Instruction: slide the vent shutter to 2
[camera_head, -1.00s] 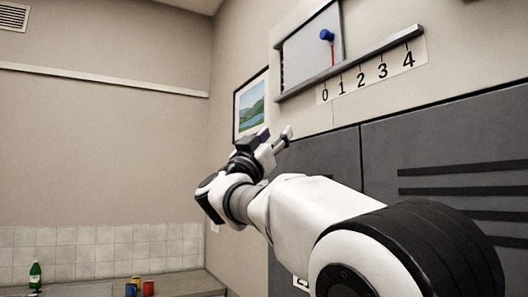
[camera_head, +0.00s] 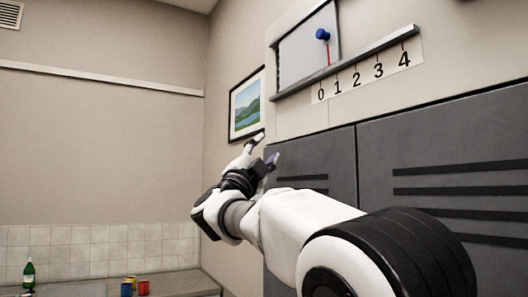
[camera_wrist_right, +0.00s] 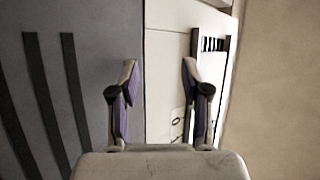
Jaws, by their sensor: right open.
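The vent shutter (camera_head: 300,58) is a pale panel in a grey rail on the wall. A blue knob (camera_head: 322,34) stands out from it, with a red pointer line (camera_head: 328,57) below. The pointer is above the 0 and 1 end of the number strip (camera_head: 378,71), left of the 2; its exact mark is unclear. My right gripper (camera_head: 264,150) is open and empty, below and left of the shutter, apart from it. In the wrist view its open fingers (camera_wrist_right: 160,75) frame bare wall, with dark vent slats (camera_wrist_right: 213,44) beyond. My left gripper is not in view.
Grey cabinets (camera_head: 430,140) fill the wall below the shutter. A framed landscape picture (camera_head: 247,106) hangs left of it, close behind my right gripper. A counter with a green bottle (camera_head: 29,273) and colored mugs (camera_head: 143,287) is at lower left.

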